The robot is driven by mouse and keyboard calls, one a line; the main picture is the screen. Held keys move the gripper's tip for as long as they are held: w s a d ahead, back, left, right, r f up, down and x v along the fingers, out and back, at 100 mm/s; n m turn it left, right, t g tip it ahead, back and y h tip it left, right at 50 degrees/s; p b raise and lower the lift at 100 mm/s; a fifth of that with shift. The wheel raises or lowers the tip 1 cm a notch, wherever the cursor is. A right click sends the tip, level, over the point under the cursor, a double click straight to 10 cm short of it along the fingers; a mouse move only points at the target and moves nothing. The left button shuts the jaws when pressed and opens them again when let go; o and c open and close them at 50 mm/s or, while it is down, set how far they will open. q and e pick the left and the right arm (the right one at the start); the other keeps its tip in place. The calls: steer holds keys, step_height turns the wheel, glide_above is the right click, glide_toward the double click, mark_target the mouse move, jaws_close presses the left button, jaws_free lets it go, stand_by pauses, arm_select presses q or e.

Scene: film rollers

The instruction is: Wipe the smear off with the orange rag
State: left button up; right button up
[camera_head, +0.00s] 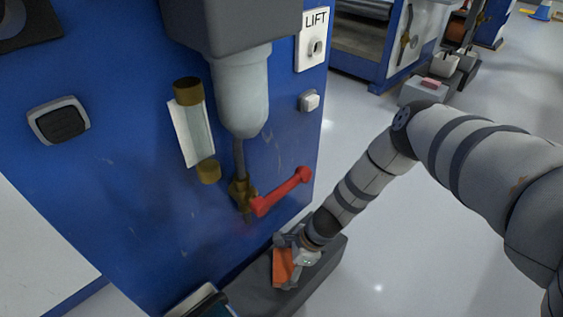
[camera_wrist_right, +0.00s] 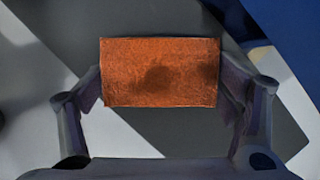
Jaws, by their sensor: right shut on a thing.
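The orange rag (camera_head: 282,268) is a flat rectangular piece at the end of my right arm, low beside the blue machine. It also shows in the right wrist view (camera_wrist_right: 160,60), with darker stained patches on its face. My right gripper (camera_head: 288,250) is shut on the rag, with one finger at each side of it in the wrist view. The rag is over or close to the dark grey ledge (camera_head: 329,264); I cannot tell whether they touch. I cannot make out the smear. My left gripper is not in view.
The blue machine wall (camera_head: 130,190) carries a red lever (camera_head: 283,192) on a brass valve, a grey filter bowl (camera_head: 241,95) and a gauge tube (camera_head: 194,135). A LIFT switch plate (camera_head: 313,40) is higher up. The pale floor (camera_head: 410,255) to the right is clear.

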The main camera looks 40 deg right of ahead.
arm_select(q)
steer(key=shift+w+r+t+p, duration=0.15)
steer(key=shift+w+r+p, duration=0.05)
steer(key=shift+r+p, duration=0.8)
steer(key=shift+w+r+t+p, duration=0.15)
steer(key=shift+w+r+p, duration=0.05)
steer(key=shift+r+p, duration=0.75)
arm_select(e)
steer(key=shift+r, duration=3)
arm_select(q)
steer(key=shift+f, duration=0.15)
arm_select(e)
step_height(320, 180, up, 3)
steer(key=shift+r+p, duration=0.15)
steer(key=shift+p, duration=1.1)
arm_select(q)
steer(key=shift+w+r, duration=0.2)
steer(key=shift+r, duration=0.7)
